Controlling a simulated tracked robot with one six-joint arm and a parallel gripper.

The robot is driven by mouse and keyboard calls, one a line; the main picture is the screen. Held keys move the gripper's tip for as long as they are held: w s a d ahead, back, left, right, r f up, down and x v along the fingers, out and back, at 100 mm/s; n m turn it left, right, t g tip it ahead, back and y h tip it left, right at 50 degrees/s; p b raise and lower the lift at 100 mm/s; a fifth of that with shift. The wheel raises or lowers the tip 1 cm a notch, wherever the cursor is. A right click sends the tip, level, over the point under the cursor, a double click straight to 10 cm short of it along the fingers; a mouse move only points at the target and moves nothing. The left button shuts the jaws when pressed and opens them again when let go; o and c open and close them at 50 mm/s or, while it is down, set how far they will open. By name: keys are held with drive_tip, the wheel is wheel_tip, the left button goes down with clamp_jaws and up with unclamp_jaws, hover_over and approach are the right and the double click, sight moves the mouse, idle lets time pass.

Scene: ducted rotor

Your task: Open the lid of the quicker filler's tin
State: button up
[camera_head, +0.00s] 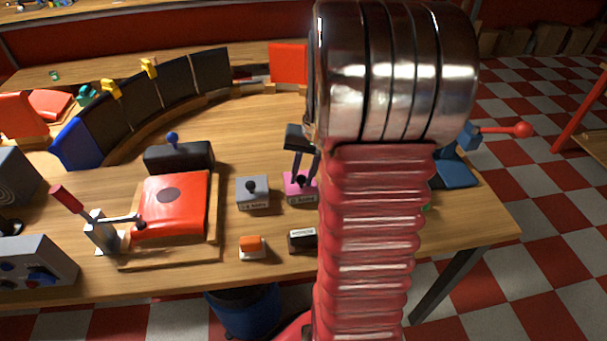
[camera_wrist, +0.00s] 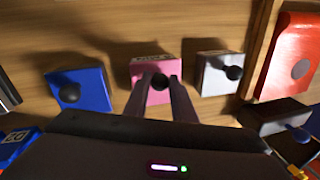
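A pink tin (camera_head: 300,190) with a black knob stands on the wooden table. It also shows in the wrist view (camera_wrist: 150,71). My gripper (camera_wrist: 162,82) is over it, its two dark fingers apart on either side of the black knob; contact is not clear. The fingers also show in the head view (camera_head: 302,174). A grey tin (camera_head: 253,199) with a dark knob stands to its left, and shows at right in the wrist view (camera_wrist: 215,83). A blue tin (camera_wrist: 85,98) shows at left in the wrist view. Tin labels are too small to read surely.
A small orange-topped block (camera_head: 252,247) and a dark block (camera_head: 302,240) stand near the table's front edge. A red panel on a wooden frame (camera_head: 213,243) with a lever is at left. My arm hides the table's right part.

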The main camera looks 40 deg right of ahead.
drive_tip(key=c, duration=0.4)
drive_tip(key=shift+d, duration=0.1)
clamp_jaws()
drive_tip(key=shift+d, duration=0.1)
